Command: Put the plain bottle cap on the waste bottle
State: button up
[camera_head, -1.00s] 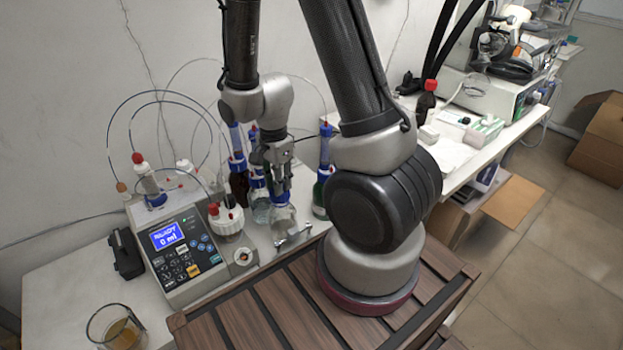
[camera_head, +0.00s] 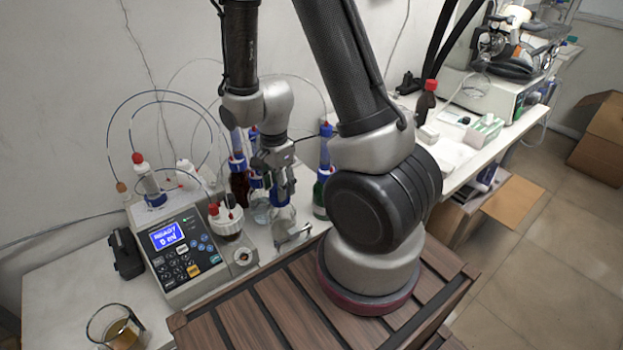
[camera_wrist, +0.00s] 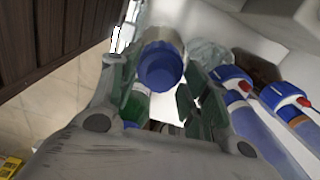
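The plain blue bottle cap (camera_head: 280,194) sits on the neck of the clear waste bottle (camera_head: 284,215), just below my gripper (camera_head: 276,172). In the wrist view the cap (camera_wrist: 160,67) appears beyond and between the spread fingers of my gripper (camera_wrist: 158,95), with a gap on both sides. The bottle's shoulder (camera_wrist: 166,37) shows behind the cap. The fingers look open and empty. How firmly the cap is seated cannot be told.
Other blue-capped bottles crowd close: a brown bottle (camera_head: 239,183) at left and a green one (camera_head: 320,198) at right. A metal clamp-like piece (camera_head: 293,238) lies in front.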

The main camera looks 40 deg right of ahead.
jog(key=shift+r, duration=0.15)
dwell(0.5)
jog(key=shift+r, duration=3.8)
jog(key=shift+r, duration=0.1)
notch_tip(320, 180, up, 12)
